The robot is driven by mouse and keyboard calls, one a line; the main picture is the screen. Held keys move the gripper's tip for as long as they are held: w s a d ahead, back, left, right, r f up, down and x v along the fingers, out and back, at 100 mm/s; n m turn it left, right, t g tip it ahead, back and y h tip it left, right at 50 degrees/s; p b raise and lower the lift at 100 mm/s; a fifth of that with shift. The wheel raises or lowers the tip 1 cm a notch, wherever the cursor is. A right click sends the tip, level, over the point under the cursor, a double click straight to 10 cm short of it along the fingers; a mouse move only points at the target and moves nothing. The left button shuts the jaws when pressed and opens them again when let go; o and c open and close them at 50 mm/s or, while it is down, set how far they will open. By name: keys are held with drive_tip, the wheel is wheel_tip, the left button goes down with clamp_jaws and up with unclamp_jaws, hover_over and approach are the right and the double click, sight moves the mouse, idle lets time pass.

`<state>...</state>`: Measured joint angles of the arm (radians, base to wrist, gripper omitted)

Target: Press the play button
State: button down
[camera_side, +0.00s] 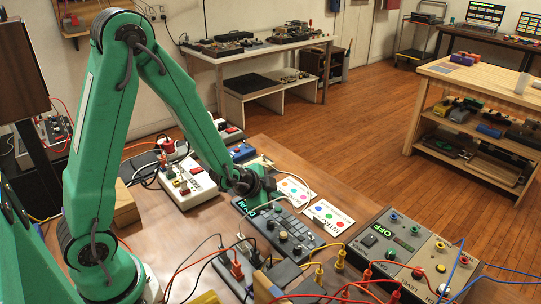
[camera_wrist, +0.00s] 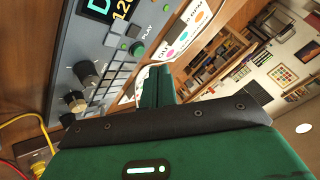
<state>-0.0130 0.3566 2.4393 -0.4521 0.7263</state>
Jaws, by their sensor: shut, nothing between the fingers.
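The grey control unit (camera_side: 285,228) lies on the wooden table beneath the end of my arm. In the wrist view the unit (camera_wrist: 95,30) fills the upper left, with a lit display (camera_wrist: 120,10), dark knobs and rows of keys. A round green button (camera_wrist: 137,49) sits near its edge, beside the word PLAY. My gripper (camera_side: 268,190) is at the unit's far edge in the side view. In the wrist view its green fingers (camera_wrist: 158,72) are together and empty, just below the green button in the picture. I cannot tell whether they touch it.
Printed cards (camera_side: 328,215) lie beside the unit. A white box with buttons (camera_side: 187,182) stands to the left. A grey panel box (camera_side: 405,245) with coloured sockets stands at the right. Red, yellow, black and blue cables cross the front of the table.

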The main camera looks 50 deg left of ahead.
drive_tip(key=shift+r, duration=2.15)
drive_tip(key=c, duration=2.2)
unclamp_jaws()
drive_tip(key=c, duration=1.8)
unclamp_jaws()
drive_tip(key=o, duration=0.7)
drive_tip(key=shift+w+a, duration=0.2)
drive_tip(key=shift+w, duration=0.2)
drive_tip(key=o, duration=1.1)
drive_tip(key=w+a, duration=0.1)
drive_tip(key=w+a+m+g, duration=0.1)
drive_tip(key=w, duration=0.1)
drive_tip(key=shift+a+r, duration=0.15)
drive_tip(key=shift+r, duration=0.05)
drive_tip(key=w+a+r+m+g, duration=0.2)
drive_tip(key=a+r+m+g, duration=0.2)
drive_tip(key=a, duration=0.4)
drive_tip(key=w+a+r+m+g, duration=0.2)
drive_tip(key=a+r+m+g, duration=0.2)
drive_tip(key=a+r, duration=0.3)
drive_tip(key=shift+w+a+m, duration=0.3)
drive_tip(key=shift+a+m, duration=0.1)
drive_tip(key=shift+a, duration=0.8)
